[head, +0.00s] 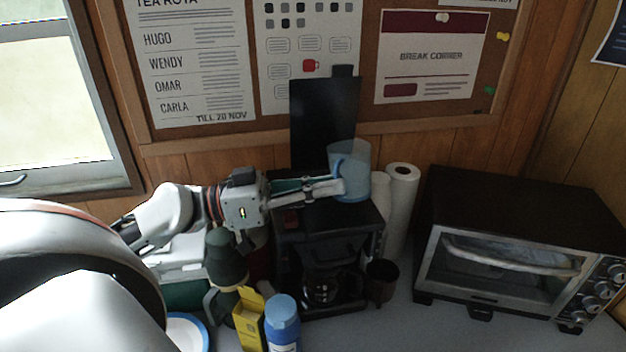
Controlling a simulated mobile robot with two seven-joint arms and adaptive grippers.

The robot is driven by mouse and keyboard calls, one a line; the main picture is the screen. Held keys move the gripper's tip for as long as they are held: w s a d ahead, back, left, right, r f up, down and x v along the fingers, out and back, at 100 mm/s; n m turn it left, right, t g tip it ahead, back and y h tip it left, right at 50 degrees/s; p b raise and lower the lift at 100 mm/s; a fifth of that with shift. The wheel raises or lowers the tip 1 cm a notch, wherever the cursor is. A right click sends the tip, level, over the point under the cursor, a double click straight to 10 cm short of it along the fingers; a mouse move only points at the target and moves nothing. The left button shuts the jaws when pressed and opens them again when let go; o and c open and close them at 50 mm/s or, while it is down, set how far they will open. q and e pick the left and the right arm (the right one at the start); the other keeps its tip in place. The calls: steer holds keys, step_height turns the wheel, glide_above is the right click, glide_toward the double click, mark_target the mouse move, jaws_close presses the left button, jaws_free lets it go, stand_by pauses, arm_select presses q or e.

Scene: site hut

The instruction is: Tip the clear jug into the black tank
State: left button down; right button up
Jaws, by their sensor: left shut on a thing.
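The clear jug (352,162), pale blue and see-through, is above the right side of the black coffee maker (320,245). It looks about upright, and I cannot tell whether its base touches the machine. My left gripper (338,187) reaches in from the left, shut on the jug near its left side. The black tank is the top part of the coffee maker, with its tall lid (323,125) standing open behind. The tank's opening is mostly hidden by my gripper and the jug. A glass carafe (320,288) sits in the machine below. My right gripper is not in view.
White paper rolls (401,210) stand right of the coffee maker, with a dark cup (382,280) before them. A toaster oven (520,250) fills the right. A dark green flask (226,262), yellow box (249,320) and blue-capped bottle (282,322) stand at the front left.

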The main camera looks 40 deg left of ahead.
mark_target(331, 153)
arm_select(q)
steer(key=shift+w+a+f+n+t+b, duration=0.1)
steer(key=shift+a+f+n+t+b, duration=0.15)
steer(key=shift+n, duration=0.2)
steer(key=shift+w+a+n+t+b, duration=0.15)
steer(key=shift+a+n+b, duration=0.15)
steer(key=shift+n, duration=0.15)
steer(key=shift+a+r+n+t, duration=0.3)
steer(key=shift+a+r+n, duration=0.1)
steer(key=shift+r, duration=0.1)
steer(key=shift+w+a+r+n+t+p, duration=0.25)
steer(key=shift+a+r+n, duration=0.2)
steer(key=shift+n, duration=0.25)
steer(key=shift+w+a+r+n+t+p, duration=0.1)
steer(key=shift+a+r+n+t+p, duration=0.1)
steer(key=shift+a+r+n+t, duration=0.35)
steer(key=shift+w+a+f+n+t+b, duration=0.1)
steer(key=shift+a+f+n+t+b, duration=0.1)
steer(key=shift+n, duration=0.45)
steer(key=shift+a+f+n+t+b, duration=0.1)
steer(key=shift+f+n+t, duration=0.1)
steer(key=shift+n, duration=0.4)
steer(key=shift+r+n, duration=0.25)
steer(key=shift+n, duration=0.25)
